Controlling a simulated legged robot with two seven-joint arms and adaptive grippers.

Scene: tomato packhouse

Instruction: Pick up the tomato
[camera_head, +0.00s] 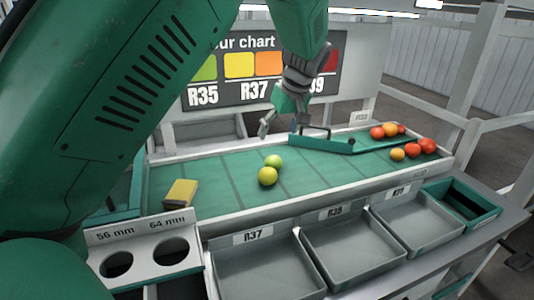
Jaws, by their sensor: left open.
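Two tomatoes lie close together on the green sorting belt (215,178): a light green one (273,161) and a yellow one (268,176) just in front of it. Several orange and red tomatoes, among them an orange one (397,154) and a red one (428,145), lie at the belt's right end. My left gripper (283,130) is open and empty, pointing down near the far side of the belt. It is behind and above the green and yellow tomatoes, touching neither. My right gripper is out of view.
A green bar (350,146) with a handle lies across the belt's right part. A yellow block (181,193) sits at left. Grey bins (268,280) and a sizing plate with two holes (145,245) line the front. A colour chart (225,95) stands behind.

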